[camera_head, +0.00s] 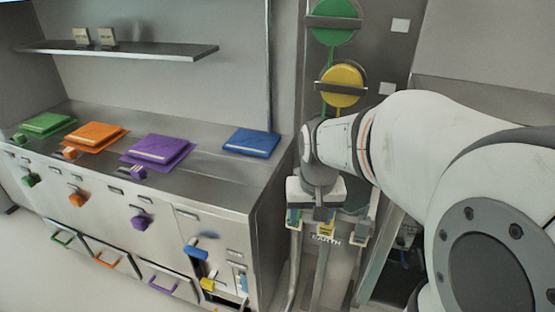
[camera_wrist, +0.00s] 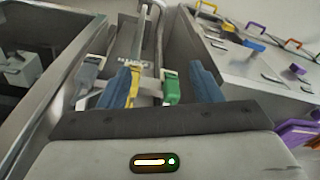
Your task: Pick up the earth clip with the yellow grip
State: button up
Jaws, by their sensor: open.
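The earth clip with the yellow grip (camera_head: 326,229) hangs in the middle of a row at the rack marked EARTH, below my gripper (camera_head: 322,213). In the wrist view the yellow clip (camera_wrist: 134,86) appears between my open blue fingers (camera_wrist: 160,80), close to the left one. The green-grip clip (camera_wrist: 171,88) also appears between the fingers, near the right one. The grey clip (camera_wrist: 88,70) lies outside the left finger. My gripper is empty; I cannot tell how far the fingertips are from the yellow clip.
Metal tubes (camera_head: 295,265) run down below the clips. The steel counter (camera_head: 215,175) stands to the left, with green, orange, purple and blue (camera_head: 251,141) pads on it. Green (camera_head: 333,22) and yellow (camera_head: 342,85) discs are on the panel above. An open cabinet is at right.

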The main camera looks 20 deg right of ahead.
jog(key=w+d+f+m, duration=0.1)
jog(key=w+d+f, duration=0.1)
jog(key=w+d, duration=0.1)
jog(key=w+d+f+m+g, duration=0.1)
jog(key=w+d+f, duration=0.1)
jog(key=w+d, duration=0.1)
jog(key=w+d+f+m, duration=0.2)
jog(key=w+d+f, duration=0.1)
jog(key=w, duration=0.1)
jog(key=shift+w+g, duration=0.25)
jog(key=shift+g, duration=0.05)
jog(key=shift+w+d+f, duration=0.1)
jog(key=shift+d+f, duration=0.1)
jog(key=f, duration=0.2)
jog(key=f+p, duration=0.1)
jog(key=f, duration=0.2)
jog(key=d+f, duration=0.1)
jog(key=f, duration=0.1)
jog(key=shift+f, duration=0.3)
jog(key=shift+c, duration=0.4)
jog(key=c, duration=1.2)
